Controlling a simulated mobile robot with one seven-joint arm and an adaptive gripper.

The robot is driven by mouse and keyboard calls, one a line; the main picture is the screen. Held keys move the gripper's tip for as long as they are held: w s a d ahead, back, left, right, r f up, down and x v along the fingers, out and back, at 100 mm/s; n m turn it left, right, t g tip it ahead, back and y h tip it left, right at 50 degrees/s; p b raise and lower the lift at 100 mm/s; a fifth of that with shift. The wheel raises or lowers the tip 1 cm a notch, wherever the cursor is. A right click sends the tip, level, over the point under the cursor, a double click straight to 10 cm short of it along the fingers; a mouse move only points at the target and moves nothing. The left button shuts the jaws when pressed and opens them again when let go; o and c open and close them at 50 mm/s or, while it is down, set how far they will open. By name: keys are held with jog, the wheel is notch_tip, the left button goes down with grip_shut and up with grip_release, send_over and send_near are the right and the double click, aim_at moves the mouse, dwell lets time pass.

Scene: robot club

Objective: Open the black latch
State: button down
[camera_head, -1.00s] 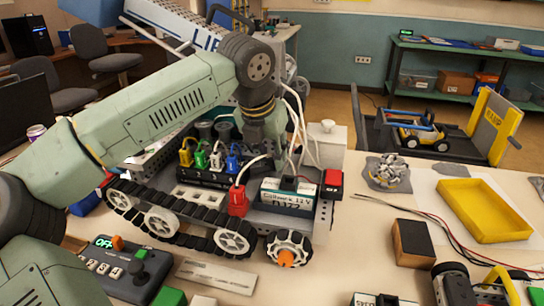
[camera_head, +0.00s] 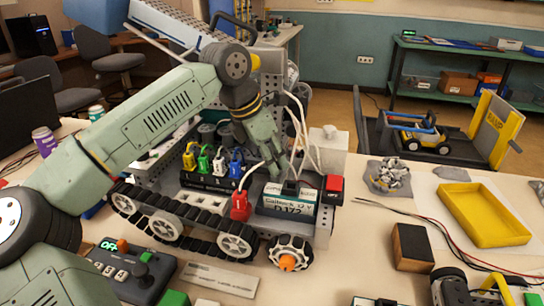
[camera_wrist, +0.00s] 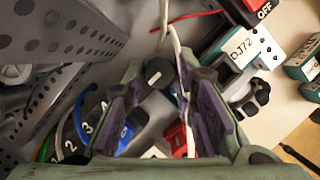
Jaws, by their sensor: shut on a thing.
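The black latch (camera_head: 291,187) sits at the top of the white and teal battery (camera_head: 287,206), marked 12 V, on the tracked robot. My gripper (camera_head: 273,174) points down beside it, over the battery's left part. In the wrist view a dark knob-like piece with a pale mark (camera_wrist: 157,74) is between my two fingers (camera_wrist: 158,90). I cannot tell for sure that it is the latch. A white cable passes close by the right finger. The battery label (camera_wrist: 240,50) shows to the right of the fingers, with a black part below it. The fingers' contact is partly hidden.
A red OFF switch (camera_head: 333,186) stands right of the battery, and a red plug (camera_head: 240,205) stands left of it. Coloured plugs (camera_head: 213,160) and loose white cables crowd the chassis. A yellow tray (camera_head: 483,213) and a dark block (camera_head: 412,247) lie to the right.

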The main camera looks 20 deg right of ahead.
dwell(0.4)
jog(key=c, duration=1.3)
grip_release()
jog(key=v, duration=1.2)
jog(key=shift+d, duration=0.1)
